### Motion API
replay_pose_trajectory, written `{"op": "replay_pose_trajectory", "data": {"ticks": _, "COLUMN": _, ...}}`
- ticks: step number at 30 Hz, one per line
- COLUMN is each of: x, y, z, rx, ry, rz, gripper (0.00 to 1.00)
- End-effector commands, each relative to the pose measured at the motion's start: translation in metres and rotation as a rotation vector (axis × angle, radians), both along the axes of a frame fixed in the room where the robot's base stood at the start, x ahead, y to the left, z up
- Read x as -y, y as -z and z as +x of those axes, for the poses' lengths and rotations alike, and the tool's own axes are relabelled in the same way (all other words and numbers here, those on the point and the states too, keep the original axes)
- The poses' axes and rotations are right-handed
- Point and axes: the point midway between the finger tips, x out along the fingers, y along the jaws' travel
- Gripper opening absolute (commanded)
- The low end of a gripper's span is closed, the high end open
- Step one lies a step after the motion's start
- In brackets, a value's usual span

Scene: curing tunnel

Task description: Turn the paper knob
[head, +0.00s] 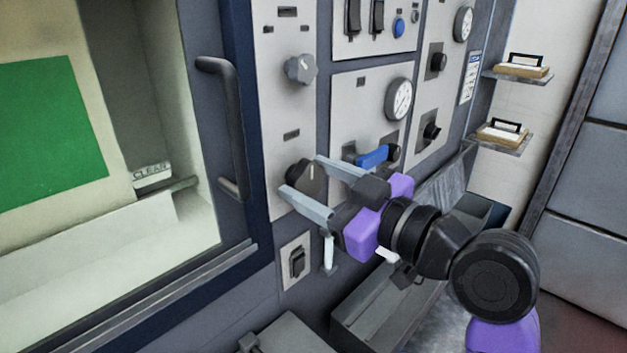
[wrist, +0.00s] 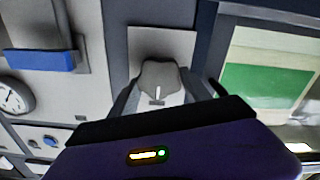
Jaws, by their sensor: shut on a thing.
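A dark grey knob (head: 306,184) with a pale pointer line sits low on the left light panel. My gripper (head: 301,175) reaches it from the right, with one finger on each side, shut on it. In the wrist view the knob (wrist: 160,78) stands between the two fingers, its pale line roughly upright in the picture. A lighter grey lobed knob (head: 300,69) sits higher on the same panel, apart from my gripper. I cannot read a label that tells which one is the paper knob.
A door handle (head: 228,125) and a window with a green sheet (head: 48,130) are left of the knob. A blue lever (head: 371,157) is close behind my gripper. A rocker switch (head: 297,261) is below. A gauge (head: 398,99) is up right.

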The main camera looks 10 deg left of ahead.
Motion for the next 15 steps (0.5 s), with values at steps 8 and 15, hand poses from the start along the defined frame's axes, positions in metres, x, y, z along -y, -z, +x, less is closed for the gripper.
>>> {"op": "replay_pose_trajectory", "data": {"ticks": 8, "x": 0.0004, "y": -0.0016, "z": 0.0002, "rx": -0.097, "ry": 0.000, "rz": 0.073, "gripper": 0.15}}
{"op": "replay_pose_trajectory", "data": {"ticks": 15, "x": 0.0006, "y": -0.0028, "z": 0.0006, "rx": -0.259, "ry": -0.001, "rz": 0.198, "gripper": 0.15}}
